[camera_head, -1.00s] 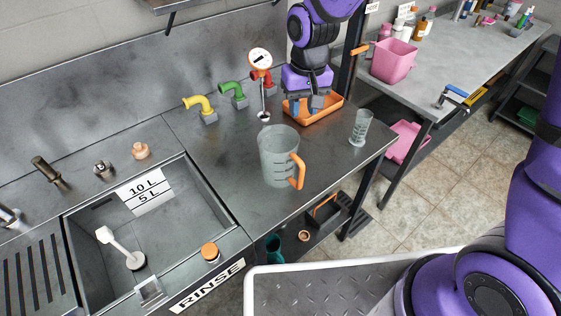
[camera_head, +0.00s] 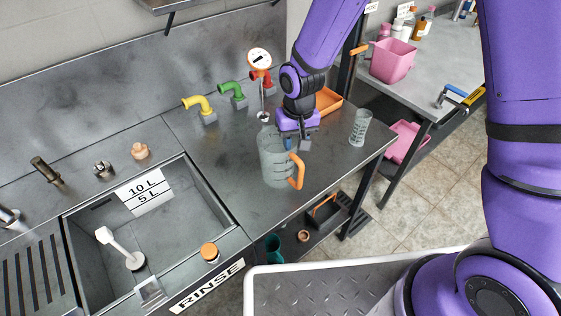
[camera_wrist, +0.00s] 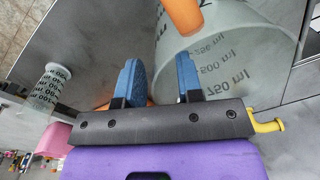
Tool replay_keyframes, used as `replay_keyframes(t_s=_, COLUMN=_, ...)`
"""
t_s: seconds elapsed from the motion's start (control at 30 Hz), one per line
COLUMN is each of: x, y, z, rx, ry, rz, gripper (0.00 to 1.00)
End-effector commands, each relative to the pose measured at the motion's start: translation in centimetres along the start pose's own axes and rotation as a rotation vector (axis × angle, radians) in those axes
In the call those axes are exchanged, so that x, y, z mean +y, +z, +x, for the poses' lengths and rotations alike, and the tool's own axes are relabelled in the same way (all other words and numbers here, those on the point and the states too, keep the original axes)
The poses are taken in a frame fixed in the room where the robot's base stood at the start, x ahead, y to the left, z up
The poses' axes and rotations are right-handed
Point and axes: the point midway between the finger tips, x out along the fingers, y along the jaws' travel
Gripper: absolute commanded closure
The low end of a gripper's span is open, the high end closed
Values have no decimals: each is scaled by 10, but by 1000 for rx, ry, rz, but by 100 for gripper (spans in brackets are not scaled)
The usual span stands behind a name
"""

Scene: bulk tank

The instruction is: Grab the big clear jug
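The big clear jug (camera_head: 275,165) stands upright on the steel counter, with its orange handle (camera_head: 297,172) toward the front right. In the wrist view, the jug (camera_wrist: 235,55) fills the upper right, with printed volume marks, and part of its orange handle shows at the top. My gripper (camera_head: 296,144) points down at the jug's right rim, just behind the handle. In the wrist view, my gripper (camera_wrist: 158,68) has its blue fingers apart with nothing clamped between them. One finger overlaps the jug's wall; I cannot tell whether it touches.
A small clear beaker (camera_head: 360,128) stands to the right of the jug. An orange tray (camera_head: 327,101) lies behind my gripper. The counter's front edge is close to the jug.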

Motion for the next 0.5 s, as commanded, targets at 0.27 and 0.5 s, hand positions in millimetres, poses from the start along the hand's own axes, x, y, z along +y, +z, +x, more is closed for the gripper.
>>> replay_keyframes(t_s=0.27, x=0, y=0, z=7, rx=1, ry=0, rz=0, gripper=66)
replay_keyframes(t_s=0.5, x=0, y=0, z=7, rx=1, ry=0, rz=0, gripper=100)
